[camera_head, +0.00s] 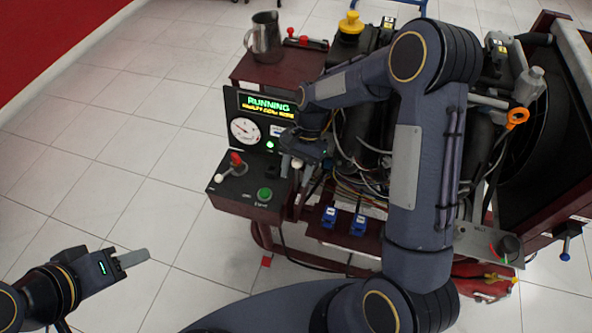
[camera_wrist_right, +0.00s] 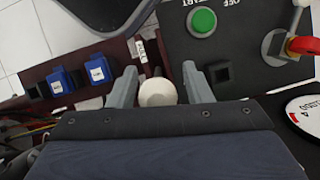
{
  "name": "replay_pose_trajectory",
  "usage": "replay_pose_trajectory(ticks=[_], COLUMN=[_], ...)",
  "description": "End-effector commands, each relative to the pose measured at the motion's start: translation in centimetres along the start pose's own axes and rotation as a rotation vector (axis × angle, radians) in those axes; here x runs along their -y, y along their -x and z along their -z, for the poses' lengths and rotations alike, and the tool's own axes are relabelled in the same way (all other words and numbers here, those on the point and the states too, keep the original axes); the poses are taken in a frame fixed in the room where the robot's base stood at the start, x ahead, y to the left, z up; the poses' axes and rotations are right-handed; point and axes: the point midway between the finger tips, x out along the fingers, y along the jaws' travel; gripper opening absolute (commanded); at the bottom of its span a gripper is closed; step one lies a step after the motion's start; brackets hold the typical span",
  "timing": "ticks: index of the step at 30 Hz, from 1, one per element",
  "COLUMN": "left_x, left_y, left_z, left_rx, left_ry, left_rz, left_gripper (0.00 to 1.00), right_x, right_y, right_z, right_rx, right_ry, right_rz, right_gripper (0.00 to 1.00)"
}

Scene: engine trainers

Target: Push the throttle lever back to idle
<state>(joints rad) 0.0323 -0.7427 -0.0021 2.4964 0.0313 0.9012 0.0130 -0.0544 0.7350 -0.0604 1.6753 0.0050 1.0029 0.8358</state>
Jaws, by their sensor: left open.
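The throttle lever's white ball knob (camera_wrist_right: 157,93) shows in the right wrist view between the two fingers of my right gripper (camera_wrist_right: 159,80). Narrow gaps seem to remain on both sides, so the fingers are around it and look open. Its shaft is mostly hidden. In the head view my right gripper (camera_head: 291,165) is at the right side of the engine's control box (camera_head: 238,204), and the knob is hard to make out there. My left gripper (camera_head: 138,258) is open and empty over the floor at the lower left, far from the panel.
The display (camera_head: 267,105) reads RUNNING above a round gauge (camera_head: 244,131). The box carries a red-handled switch (camera_head: 236,158) and a green start button (camera_head: 264,194), close to my right gripper. Blue connectors (camera_head: 358,225) and wiring lie to the right. The left floor is clear.

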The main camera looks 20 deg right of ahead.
Motion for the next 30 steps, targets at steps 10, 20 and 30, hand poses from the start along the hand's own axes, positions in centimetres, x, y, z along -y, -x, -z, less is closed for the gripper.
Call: replay_pose_trajectory(ticks=[10, 20, 30], left_x=[-0.1, -0.3, -0.3], left_y=[0.3, 0.6, 0.6], left_z=[0.1, 0.3, 0.3], left_rx=[0.000, 0.000, 0.000], left_ry=[0.000, 0.000, 0.000], left_rz=[0.000, 0.000, 0.000], left_gripper=[0.45, 0.45, 0.45], right_x=[0.1, 0.0, 0.0], right_y=[3.0, 7.5, 7.8], right_z=[0.0, 0.0, 0.0], right_rx=[-0.002, 0.000, 0.000], right_ry=[0.000, 0.000, 0.000], right_rz=[0.003, 0.001, 0.000], right_gripper=[0.45, 0.45, 0.43])
